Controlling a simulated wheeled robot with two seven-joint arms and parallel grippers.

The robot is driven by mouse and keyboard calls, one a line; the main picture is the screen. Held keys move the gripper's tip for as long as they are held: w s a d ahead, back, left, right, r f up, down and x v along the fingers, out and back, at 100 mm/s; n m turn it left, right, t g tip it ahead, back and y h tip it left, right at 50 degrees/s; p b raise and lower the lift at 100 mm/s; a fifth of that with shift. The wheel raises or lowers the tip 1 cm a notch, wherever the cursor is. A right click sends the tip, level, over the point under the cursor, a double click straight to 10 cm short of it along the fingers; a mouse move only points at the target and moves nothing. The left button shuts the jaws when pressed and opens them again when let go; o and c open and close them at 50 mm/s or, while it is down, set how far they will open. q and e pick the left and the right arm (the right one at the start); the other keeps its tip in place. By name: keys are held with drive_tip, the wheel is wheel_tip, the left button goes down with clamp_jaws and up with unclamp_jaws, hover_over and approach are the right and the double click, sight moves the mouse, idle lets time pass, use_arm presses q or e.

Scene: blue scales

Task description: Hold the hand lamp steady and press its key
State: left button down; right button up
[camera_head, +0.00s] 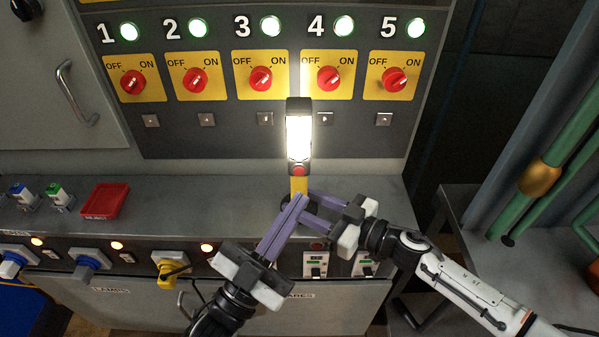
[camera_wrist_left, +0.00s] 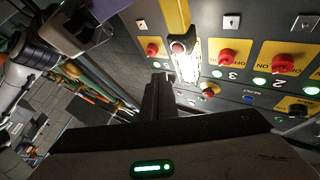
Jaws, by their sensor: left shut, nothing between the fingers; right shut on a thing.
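The hand lamp (camera_head: 299,135) stands upright in front of the panel, its white light strip glowing. Its red key (camera_head: 299,170) sits below the strip, above the yellow handle (camera_head: 299,186). My right gripper (camera_head: 309,195) is shut on the yellow handle from the right. My left gripper (camera_head: 299,200) is shut and empty, its tips by the handle just below the key in the head view. In the left wrist view, the lit lamp (camera_wrist_left: 187,62) and red key (camera_wrist_left: 178,47) lie beyond my left fingertips (camera_wrist_left: 160,78), which look apart from the key. The fingers partly cover the lower handle.
Behind the lamp is a panel (camera_head: 280,140) with red knobs on yellow plates and lit green lamps. A red tray (camera_head: 104,201) and small blue and green switches lie on the left of the grey ledge (camera_head: 170,200). Plugs and sockets line the front below. Green pipes (camera_head: 560,150) stand at right.

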use_arm(q)
drive_tip(key=shift+s, duration=1)
use_arm(e)
drive_tip(key=o, duration=0.9)
drive_tip(key=shift+c, duration=0.2)
